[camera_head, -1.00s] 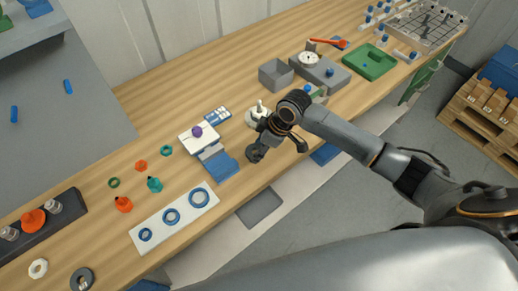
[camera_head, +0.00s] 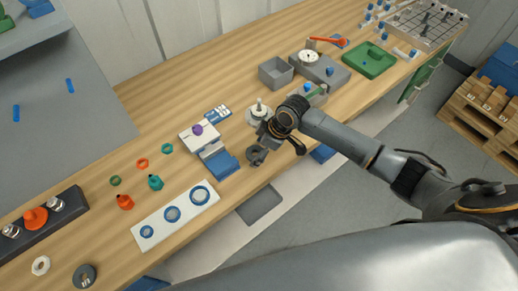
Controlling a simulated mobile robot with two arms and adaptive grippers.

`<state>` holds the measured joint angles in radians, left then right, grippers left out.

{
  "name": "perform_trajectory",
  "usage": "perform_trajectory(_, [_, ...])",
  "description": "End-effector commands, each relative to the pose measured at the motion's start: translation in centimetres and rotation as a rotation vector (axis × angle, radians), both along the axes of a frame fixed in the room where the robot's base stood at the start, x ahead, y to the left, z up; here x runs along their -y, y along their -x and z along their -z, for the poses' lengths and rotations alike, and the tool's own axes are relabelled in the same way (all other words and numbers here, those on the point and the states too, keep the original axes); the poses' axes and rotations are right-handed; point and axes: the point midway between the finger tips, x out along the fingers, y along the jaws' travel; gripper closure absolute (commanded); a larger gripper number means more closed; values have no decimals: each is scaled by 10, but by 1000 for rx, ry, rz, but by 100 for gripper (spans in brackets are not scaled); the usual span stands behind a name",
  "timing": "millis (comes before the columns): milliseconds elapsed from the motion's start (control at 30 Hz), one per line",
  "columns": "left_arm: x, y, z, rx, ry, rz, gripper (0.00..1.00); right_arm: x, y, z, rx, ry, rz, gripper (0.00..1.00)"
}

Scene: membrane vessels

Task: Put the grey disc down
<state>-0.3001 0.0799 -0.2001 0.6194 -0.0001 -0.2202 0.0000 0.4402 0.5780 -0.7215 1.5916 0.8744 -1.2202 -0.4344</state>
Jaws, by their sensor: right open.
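The grey disc (camera_head: 255,157) is a small dark grey round piece at the front part of the wooden bench, to the right of the blue block. My right gripper (camera_head: 262,146) is open directly over and beside it, low above the bench top. The gripper partly hides the disc. Whether the fingers still touch the disc is too small to tell. Another dark grey ring-like disc (camera_head: 84,276) lies at the lower left of the bench. My left gripper is not in view.
A pale round piece with an upright stem (camera_head: 258,113) stands just behind my right gripper. The blue block (camera_head: 222,165) is close on its left. A white strip with blue rings (camera_head: 149,219) lies further left. A grey open box (camera_head: 276,75) stands behind.

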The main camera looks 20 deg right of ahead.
Motion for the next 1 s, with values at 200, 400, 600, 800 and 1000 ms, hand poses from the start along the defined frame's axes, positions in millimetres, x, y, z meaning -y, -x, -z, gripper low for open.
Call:
perform_trajectory(200, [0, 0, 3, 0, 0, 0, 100, 9, 4, -24, 5, 1, 0, 23])
perform_trajectory(400, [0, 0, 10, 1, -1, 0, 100, 23, 13, -64, 5, 2, -1, 23])
perform_trajectory(600, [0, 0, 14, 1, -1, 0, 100, 34, 20, -97, 3, 1, 0, 23])
perform_trajectory(800, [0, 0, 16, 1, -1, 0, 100, 39, 24, -112, 1, 0, 0, 23])
perform_trajectory(1000, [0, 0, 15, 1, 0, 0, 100, 39, 24, -114, 1, -1, 0, 23])
